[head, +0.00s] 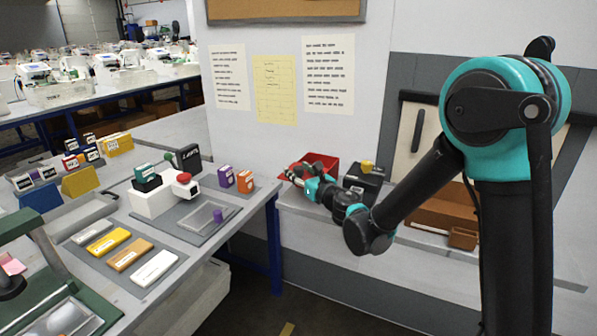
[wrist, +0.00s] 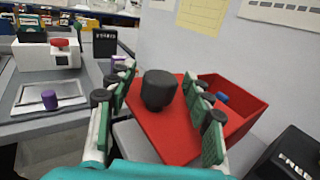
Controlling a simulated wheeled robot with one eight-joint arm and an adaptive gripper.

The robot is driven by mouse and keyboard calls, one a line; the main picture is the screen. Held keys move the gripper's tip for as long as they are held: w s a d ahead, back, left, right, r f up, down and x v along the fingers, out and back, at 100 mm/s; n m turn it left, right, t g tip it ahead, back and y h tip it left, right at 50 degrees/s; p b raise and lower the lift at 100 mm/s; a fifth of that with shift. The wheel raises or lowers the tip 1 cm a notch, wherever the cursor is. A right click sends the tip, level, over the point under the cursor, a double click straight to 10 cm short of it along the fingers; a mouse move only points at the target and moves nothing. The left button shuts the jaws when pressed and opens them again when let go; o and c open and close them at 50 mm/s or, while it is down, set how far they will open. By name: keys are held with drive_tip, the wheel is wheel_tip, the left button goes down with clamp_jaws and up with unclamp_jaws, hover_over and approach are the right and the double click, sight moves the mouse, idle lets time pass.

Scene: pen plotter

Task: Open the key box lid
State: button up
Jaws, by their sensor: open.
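A red box (head: 325,160) stands on the ledge by the wall; it shows larger in the wrist view (wrist: 240,92). A flat red lid (wrist: 150,125) with a black round knob (wrist: 159,90) lies on its left side, while the right part of the box is uncovered. A small blue thing (wrist: 221,98) shows inside. No label on this box is readable. My gripper (head: 301,172) is over the lid. In the wrist view my gripper (wrist: 158,82) is open, its green-padded fingers on either side of the knob with gaps showing. The far side of the knob is hidden.
A black box (head: 364,180) with a yellow knob stands just right of the red box. A grey table (head: 110,275) with a white device (head: 160,198) and a purple knob (head: 217,215) is on the left. The wall (head: 235,125) rises close behind.

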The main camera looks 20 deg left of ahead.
drive_tip(key=shift+d, duration=0.1)
drive_tip(key=v, duration=1.2)
